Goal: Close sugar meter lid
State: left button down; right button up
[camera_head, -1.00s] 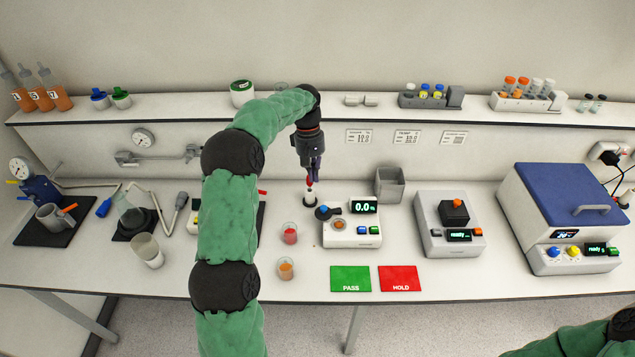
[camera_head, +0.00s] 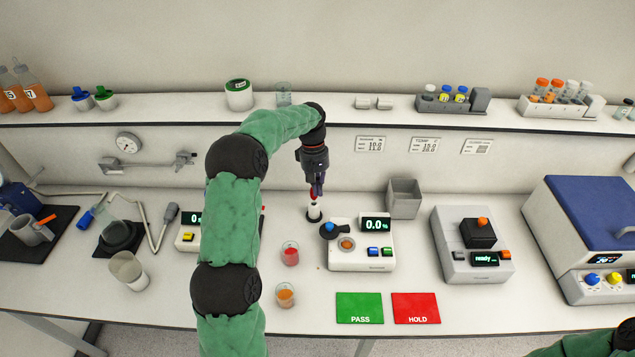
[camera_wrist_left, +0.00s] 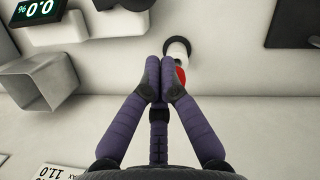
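The sugar meter (camera_head: 338,261) is a white box with a "0.0 %" display, standing on the bench. Its dark round lid (camera_head: 328,232) with a blue knob is swung aside to the left, and the orange sample well (camera_head: 346,244) is uncovered. My left gripper (camera_head: 317,189) is above and behind the meter, near a red-topped dropper (camera_head: 313,208) upright in a dark holder. In the left wrist view the left fingertips (camera_wrist_left: 160,82) are together, and the red top (camera_wrist_left: 181,75) shows beside and beyond them. My right gripper is outside the views.
A red cup (camera_head: 290,254) and an orange cup (camera_head: 285,294) stand left of the meter. Green PASS (camera_head: 360,308) and red HOLD (camera_head: 416,308) mats lie in front. A grey bin (camera_head: 404,200) stands behind right. A grey device (camera_head: 471,262) is to the right.

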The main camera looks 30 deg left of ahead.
aim_at(335, 227)
pick_arm(q)
jog(key=s+d+f, duration=0.3)
jog(key=d+f, duration=0.1)
jog(key=f, duration=0.1)
jog(key=shift+f+b, duration=0.25)
jog(key=shift+b, duration=0.1)
